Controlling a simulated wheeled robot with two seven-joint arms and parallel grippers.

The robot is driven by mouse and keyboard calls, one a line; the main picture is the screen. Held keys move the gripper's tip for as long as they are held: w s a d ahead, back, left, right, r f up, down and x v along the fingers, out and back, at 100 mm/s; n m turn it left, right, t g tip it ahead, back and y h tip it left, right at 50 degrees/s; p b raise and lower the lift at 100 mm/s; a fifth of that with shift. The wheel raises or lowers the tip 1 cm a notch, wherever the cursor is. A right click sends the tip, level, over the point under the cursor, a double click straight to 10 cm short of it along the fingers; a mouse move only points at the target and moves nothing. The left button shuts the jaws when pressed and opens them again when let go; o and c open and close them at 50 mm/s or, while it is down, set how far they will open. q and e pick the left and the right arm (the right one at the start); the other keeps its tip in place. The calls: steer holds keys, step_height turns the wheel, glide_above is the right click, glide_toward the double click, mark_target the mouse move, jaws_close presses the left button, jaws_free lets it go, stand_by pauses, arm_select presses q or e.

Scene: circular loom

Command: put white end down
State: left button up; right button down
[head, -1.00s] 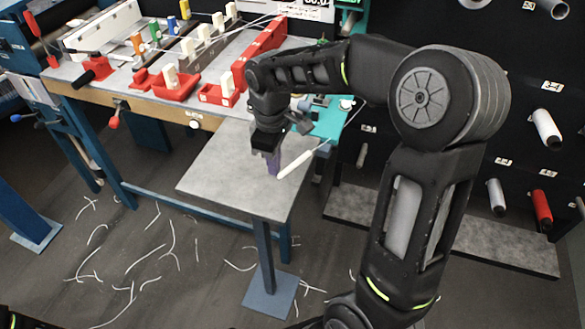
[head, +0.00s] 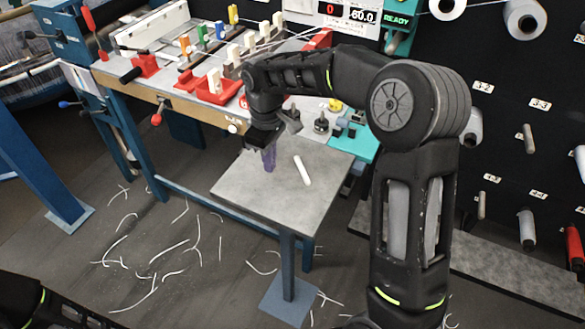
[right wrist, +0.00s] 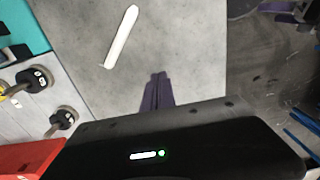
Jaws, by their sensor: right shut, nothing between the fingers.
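The white end (head: 302,170), a slim white rod, lies on the small grey side table (head: 255,195). In the right wrist view the white end (right wrist: 121,37) lies slanted on the grey top, apart from the fingers. My right gripper (head: 269,160) is over the table's back left part, to the left of the rod, fingers pointing down. Its purple fingers (right wrist: 157,88) are shut with nothing between them. My left gripper is out of view; only a dark part of my left arm shows at the lower left.
The loom bench (head: 190,100) with red trays and coloured pegs stands behind the table at left. A teal plate (head: 360,142) with small dark weights adjoins the table's right back. White thread scraps litter the floor. The table's front is clear.

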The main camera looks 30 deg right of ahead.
stand_by(0.3)
steer(key=shift+r+p, duration=0.3)
steer(key=shift+r, duration=0.1)
steer(key=shift+w+a+f, duration=0.1)
steer(key=shift+w+a, duration=0.1)
steer(key=shift+w, duration=0.1)
steer(key=w+a+b, duration=0.2)
steer(key=w+a, duration=0.4)
steer(key=w, duration=0.3)
steer(key=shift+w+a, duration=0.15)
steer(key=shift+a, duration=0.05)
